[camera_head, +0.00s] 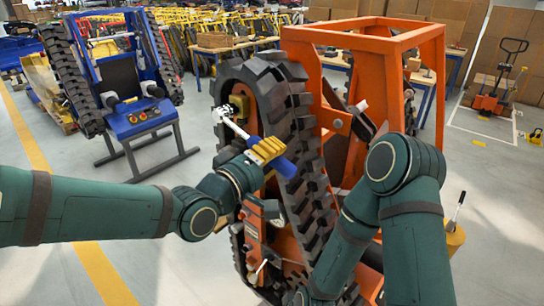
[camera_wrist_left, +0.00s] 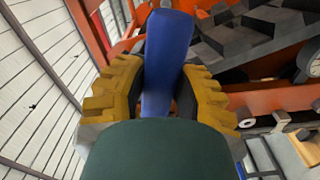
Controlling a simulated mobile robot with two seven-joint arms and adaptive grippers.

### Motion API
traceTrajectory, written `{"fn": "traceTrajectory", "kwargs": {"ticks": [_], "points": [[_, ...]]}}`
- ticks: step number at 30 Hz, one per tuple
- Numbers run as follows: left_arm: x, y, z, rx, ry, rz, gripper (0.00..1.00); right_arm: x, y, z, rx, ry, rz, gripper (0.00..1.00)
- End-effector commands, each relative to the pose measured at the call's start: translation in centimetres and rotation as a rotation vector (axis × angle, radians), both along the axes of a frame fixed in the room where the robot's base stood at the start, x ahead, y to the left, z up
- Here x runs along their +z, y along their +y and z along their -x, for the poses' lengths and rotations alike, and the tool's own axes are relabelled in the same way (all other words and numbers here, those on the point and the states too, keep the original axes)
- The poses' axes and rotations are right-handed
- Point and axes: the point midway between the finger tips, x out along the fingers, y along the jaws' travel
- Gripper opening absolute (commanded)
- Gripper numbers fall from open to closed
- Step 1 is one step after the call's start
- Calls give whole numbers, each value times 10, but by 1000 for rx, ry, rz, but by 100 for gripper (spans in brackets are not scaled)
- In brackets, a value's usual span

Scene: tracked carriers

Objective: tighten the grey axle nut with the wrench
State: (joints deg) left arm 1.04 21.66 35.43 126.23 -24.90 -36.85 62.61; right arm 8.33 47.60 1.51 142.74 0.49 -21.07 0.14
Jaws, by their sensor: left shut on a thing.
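My left gripper (camera_head: 266,153) has yellow fingers shut on the blue handle of the wrench (camera_head: 237,128). The wrench slants up and to the left, and its pale head is at the left edge of the near rubber track (camera_head: 288,120). The grey axle nut cannot be made out. In the left wrist view the blue wrench handle (camera_wrist_left: 168,65) stands between the yellow fingers of the left gripper (camera_wrist_left: 160,95). My right arm reaches down, and its gripper is out of sight.
The orange tracked carrier (camera_head: 330,80) with its open frame fills the middle, close to both arms. A blue tracked carrier (camera_head: 135,118) stands on a dark stand at the left. Grey floor lies between them. An orange pallet truck (camera_head: 495,100) is at the far right.

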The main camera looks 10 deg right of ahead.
Motion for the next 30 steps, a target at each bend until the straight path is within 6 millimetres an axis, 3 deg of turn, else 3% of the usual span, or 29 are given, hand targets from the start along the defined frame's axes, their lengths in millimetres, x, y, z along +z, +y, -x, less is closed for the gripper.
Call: {"fn": "traceTrajectory", "kwargs": {"ticks": [9,22,30], "points": [[-13,2,-3,1,-64,-42,0,-18,0,0,0,0,0,47],[-13,3,-4,0,-79,-53,0,-19,0,0,0,0,0,47],[-23,5,-7,2,-125,-87,0,-32,0,0,0,0,0,47]]}}
